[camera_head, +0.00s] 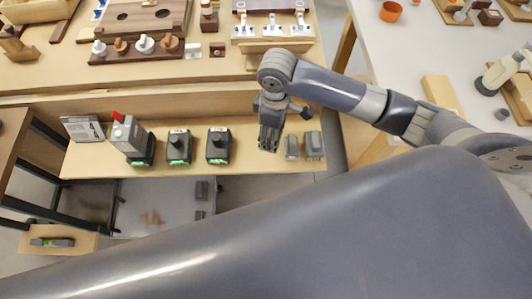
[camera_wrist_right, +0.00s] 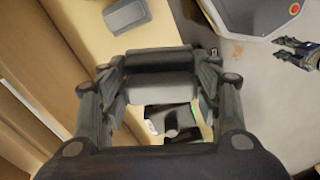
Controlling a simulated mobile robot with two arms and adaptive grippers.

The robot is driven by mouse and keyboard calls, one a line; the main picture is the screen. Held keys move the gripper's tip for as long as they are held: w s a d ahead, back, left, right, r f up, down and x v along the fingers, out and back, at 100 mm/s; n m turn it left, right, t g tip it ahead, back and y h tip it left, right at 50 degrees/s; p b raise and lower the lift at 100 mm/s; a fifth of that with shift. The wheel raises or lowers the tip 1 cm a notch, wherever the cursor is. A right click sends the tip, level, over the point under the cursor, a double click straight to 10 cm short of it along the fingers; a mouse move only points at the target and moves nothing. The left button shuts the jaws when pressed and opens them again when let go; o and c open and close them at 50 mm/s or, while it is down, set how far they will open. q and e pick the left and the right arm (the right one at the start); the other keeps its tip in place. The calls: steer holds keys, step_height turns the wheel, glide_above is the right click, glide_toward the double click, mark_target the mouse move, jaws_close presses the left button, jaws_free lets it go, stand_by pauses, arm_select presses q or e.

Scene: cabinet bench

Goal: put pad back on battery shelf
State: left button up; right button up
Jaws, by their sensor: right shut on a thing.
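My right gripper (camera_head: 269,140) hangs over the right half of the battery shelf (camera_head: 255,165), below the bench front. In the wrist view, the right gripper (camera_wrist_right: 160,85) is shut on a grey pad (camera_wrist_right: 160,90) across its fingers. The pad can hardly be told from the gripper in the head view. Two grey pads (camera_head: 291,147) (camera_head: 314,145) lie on the shelf just right of the gripper. Two dark chargers (camera_head: 219,146) (camera_head: 179,147) with green lights stand to its left. My left gripper (camera_wrist_right: 295,50) appears near the right edge of the wrist view, fingers apart and empty.
A grey device with a red part (camera_head: 128,137) and a tilted panel (camera_head: 83,128) stand on the shelf's left. The bench (camera_head: 235,68) overhangs behind. A white table (camera_head: 420,40) is at the right. Bare shelf shows in front of the chargers.

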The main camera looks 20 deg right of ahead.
steer(key=w+f+n, duration=0.1)
steer(key=w+a+f+n+b, duration=0.1)
steer(key=shift+w+f+n, duration=0.15)
steer(key=shift+n, duration=0.75)
steer(key=f, duration=0.4)
steer(key=w+f, duration=0.1)
steer(key=f, duration=0.1)
steer(key=shift+f+b, duration=0.35)
steer(key=shift+b, duration=0.05)
step_height(320, 180, down, 3)
steer(key=shift+s, duration=0.1)
arm_select(q)
step_height(320, 180, down, 3)
steer(key=shift+a+r, duration=0.1)
arm_select(e)
steer(key=shift+f, duration=0.4)
steer(key=shift+f, duration=0.1)
steer(key=o, duration=1)
